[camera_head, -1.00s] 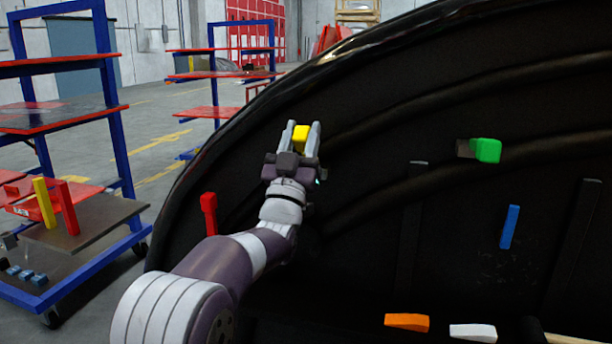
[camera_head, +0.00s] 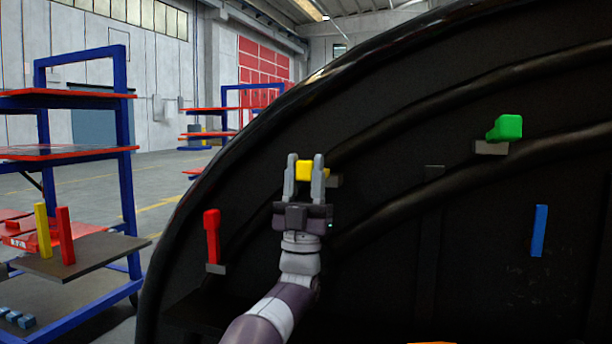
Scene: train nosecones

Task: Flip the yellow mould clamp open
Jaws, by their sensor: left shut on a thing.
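The yellow mould clamp (camera_head: 305,170) is on the black curved mould (camera_head: 400,190), in the upper middle of the head view. A small grey base piece shows just to its right. My left gripper (camera_head: 304,172) reaches up from below with one finger on each side of the yellow clamp and is shut on it. The gripper body hides the part of the mould below the clamp. My right gripper is not in the view.
Blue-framed shelves (camera_head: 124,170) with red boards stand at the left.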

